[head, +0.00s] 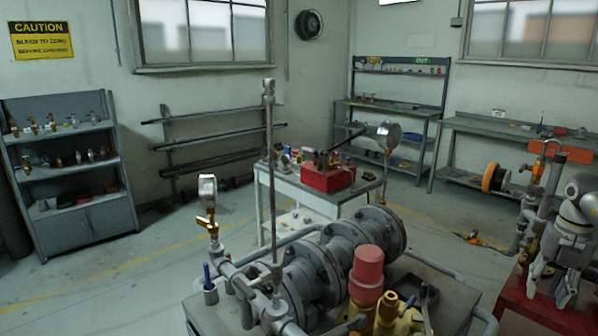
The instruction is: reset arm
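My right gripper (553,287) hangs at the right edge, fingers pointing down, above a red surface (540,315). Its fingers look spread, with nothing visible between them. It is beside a grey pipe assembly (530,215) with an orange handle (562,151) on top. A large grey flanged valve body (330,265) lies on a cart (455,290) in the middle foreground, well to the left of the gripper. A red cap (367,268) and brass fittings (390,310) are on its near side. My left gripper is not in view.
Behind stands a table (285,195) with a red box (328,177). Shelves (70,185) and workbenches (500,130) line the walls. Open floor (120,270) lies left of the cart.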

